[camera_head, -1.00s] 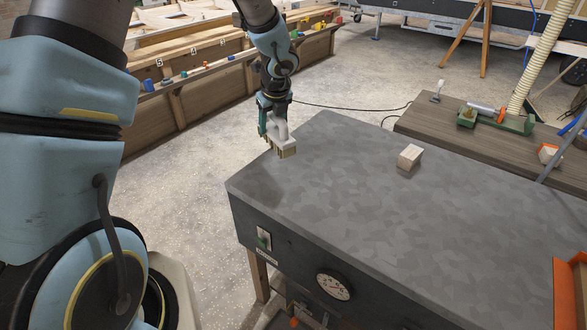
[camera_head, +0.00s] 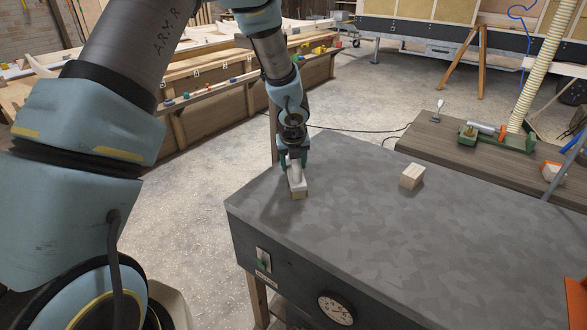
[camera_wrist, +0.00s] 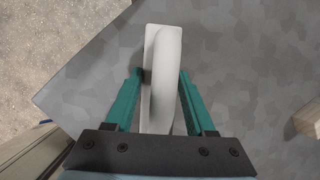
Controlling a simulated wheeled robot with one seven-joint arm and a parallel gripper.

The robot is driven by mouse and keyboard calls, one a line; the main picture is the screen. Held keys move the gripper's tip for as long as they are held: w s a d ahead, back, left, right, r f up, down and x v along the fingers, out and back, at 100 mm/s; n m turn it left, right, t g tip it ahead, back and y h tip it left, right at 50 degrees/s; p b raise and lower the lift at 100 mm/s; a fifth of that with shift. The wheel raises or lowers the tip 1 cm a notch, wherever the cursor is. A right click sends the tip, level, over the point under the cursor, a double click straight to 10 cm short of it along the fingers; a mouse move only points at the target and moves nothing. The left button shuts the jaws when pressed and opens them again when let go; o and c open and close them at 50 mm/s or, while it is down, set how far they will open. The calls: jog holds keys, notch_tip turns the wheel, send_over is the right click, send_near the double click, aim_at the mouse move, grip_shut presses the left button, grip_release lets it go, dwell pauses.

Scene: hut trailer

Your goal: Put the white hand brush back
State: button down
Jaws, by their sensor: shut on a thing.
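The white hand brush (camera_head: 297,183) has a pale block and short bristles below it. My gripper (camera_head: 293,161) is shut on its handle, with the brush upright and bristles down over the left end of the grey worktop (camera_head: 400,235). I cannot tell whether the bristles touch the top. In the wrist view the white brush (camera_wrist: 163,75) lies lengthwise between my green fingers (camera_wrist: 157,95), near the worktop's corner.
A small wooden block (camera_head: 412,176) stands on the worktop, right of the brush. A brown bench (camera_head: 460,150) behind holds a green tool (camera_head: 497,138). An orange object (camera_head: 575,300) is at the right edge. The middle of the worktop is clear.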

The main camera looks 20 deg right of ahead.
jog(key=shift+f, duration=0.35)
jog(key=shift+f, duration=0.15)
jog(key=shift+c, duration=1.2)
grip_release()
jog(key=shift+a+r, duration=0.1)
jog(key=shift+r, duration=0.5)
jog(key=p+v, duration=0.1)
jog(key=v, duration=1)
jog(key=shift+s+p, duration=0.15)
jog(key=shift+p, duration=0.15)
